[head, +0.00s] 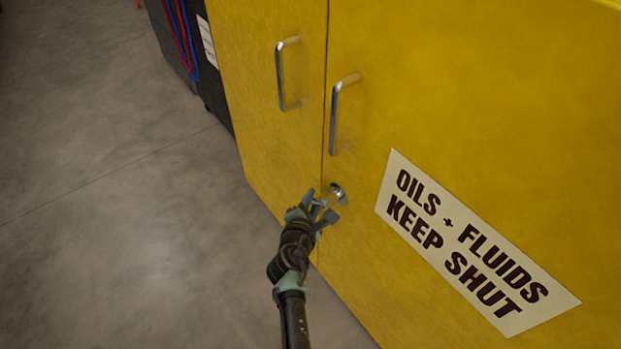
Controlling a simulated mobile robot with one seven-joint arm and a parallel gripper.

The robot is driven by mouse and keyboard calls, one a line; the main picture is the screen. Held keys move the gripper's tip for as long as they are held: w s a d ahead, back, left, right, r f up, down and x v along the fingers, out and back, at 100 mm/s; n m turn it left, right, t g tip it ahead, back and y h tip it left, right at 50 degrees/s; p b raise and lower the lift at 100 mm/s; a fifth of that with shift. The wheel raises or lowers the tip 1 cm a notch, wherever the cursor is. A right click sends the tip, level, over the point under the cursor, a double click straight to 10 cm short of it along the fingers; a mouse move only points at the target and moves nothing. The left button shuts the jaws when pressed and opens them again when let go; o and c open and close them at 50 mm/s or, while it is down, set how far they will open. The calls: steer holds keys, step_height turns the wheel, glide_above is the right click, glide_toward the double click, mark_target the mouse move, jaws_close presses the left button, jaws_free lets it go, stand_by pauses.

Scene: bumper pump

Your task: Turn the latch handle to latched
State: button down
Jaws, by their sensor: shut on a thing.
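The latch handle (336,191) is a small silvery fitting on the right door of a yellow cabinet, close to the seam between the doors and below the door pulls. My gripper (320,206) is at the latch, shut on its handle from the lower left. The fingers and wrist hide part of the handle, so its exact angle is hard to read. Both cabinet doors look closed, with a thin dark seam between them.
Two upright metal pulls, left (281,75) and right (337,115), stick out above the latch. A white sign (470,240) reads "OILS + FLUIDS KEEP SHUT". A dark unit with red and blue hoses (186,45) stands at upper left. The concrete floor (110,190) at left is clear.

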steer(key=p, duration=0.1)
steer(key=n+g+p, duration=0.1)
steer(key=shift+s+d+h+p, duration=0.25)
steer(key=shift+s+h+p, duration=0.05)
steer(key=shift+s, duration=0.05)
steer(key=shift+s+d+f+n+g+h+p, duration=0.35)
steer(key=shift+s+n+g+h+p, duration=0.15)
steer(key=shift+g, duration=0.4)
steer(key=shift+s+d+f+n+g+h+p, duration=0.35)
steer(key=shift+s+n+g+p, duration=0.2)
steer(key=shift+g, duration=0.35)
steer(key=shift+s+d+f+n+g+h+p, duration=0.3)
steer(key=shift+s+d+n+g+h+p, duration=0.15)
steer(key=shift+g, duration=0.45)
steer(key=shift+s, duration=0.1)
steer(key=c, duration=0.8)
jaws_free()
steer(key=shift+a+r, duration=0.1)
